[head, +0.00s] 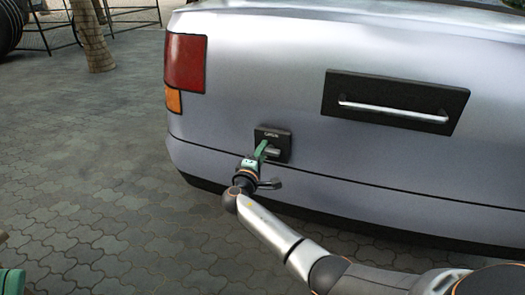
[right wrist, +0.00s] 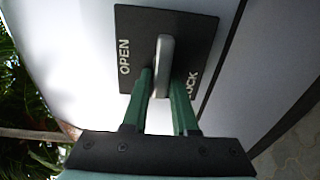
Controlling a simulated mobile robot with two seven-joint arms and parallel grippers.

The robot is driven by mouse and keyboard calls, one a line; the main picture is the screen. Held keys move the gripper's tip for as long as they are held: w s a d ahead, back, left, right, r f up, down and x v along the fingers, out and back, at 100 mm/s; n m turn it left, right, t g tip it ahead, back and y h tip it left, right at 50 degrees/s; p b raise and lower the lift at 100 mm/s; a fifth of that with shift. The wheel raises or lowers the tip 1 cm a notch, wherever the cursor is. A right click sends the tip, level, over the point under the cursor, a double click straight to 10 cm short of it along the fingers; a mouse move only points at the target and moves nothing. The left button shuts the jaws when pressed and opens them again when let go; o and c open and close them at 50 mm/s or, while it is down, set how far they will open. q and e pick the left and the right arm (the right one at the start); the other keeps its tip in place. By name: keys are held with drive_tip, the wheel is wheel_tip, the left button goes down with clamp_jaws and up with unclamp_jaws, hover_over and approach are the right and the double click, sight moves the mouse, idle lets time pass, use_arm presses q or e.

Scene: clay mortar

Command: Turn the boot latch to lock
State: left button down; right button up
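The boot latch is a grey lever (head: 273,152) on a dark square plate (head: 285,137), low on the rear of a silver car. In the right wrist view the plate (right wrist: 200,30) reads OPEN on the left, with a partly covered LOCK on the right. The lever (right wrist: 164,60) stands between the two words. My right gripper (head: 262,149) is at the latch. In the right wrist view its green fingers (right wrist: 162,80) lie close on both sides of the lever's near end, apparently gripping it. A green part of my left gripper (head: 11,282) shows at the bottom left; its fingertips are hidden.
A black recessed panel with a silver bar handle (head: 395,111) is to the right of the latch. A red and orange tail light (head: 186,65) is above left. The bumper (head: 350,190) runs below. Paved ground (head: 100,180) to the left is clear.

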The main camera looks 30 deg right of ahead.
drive_tip(key=o, duration=0.3)
drive_tip(key=p+v, duration=0.3)
drive_tip(key=v, duration=0.9)
drive_tip(key=shift+s+a+p, duration=0.2)
drive_tip(key=shift+s+p, duration=0.05)
drive_tip(key=shift+p, duration=0.15)
drive_tip(key=shift+f, duration=0.1)
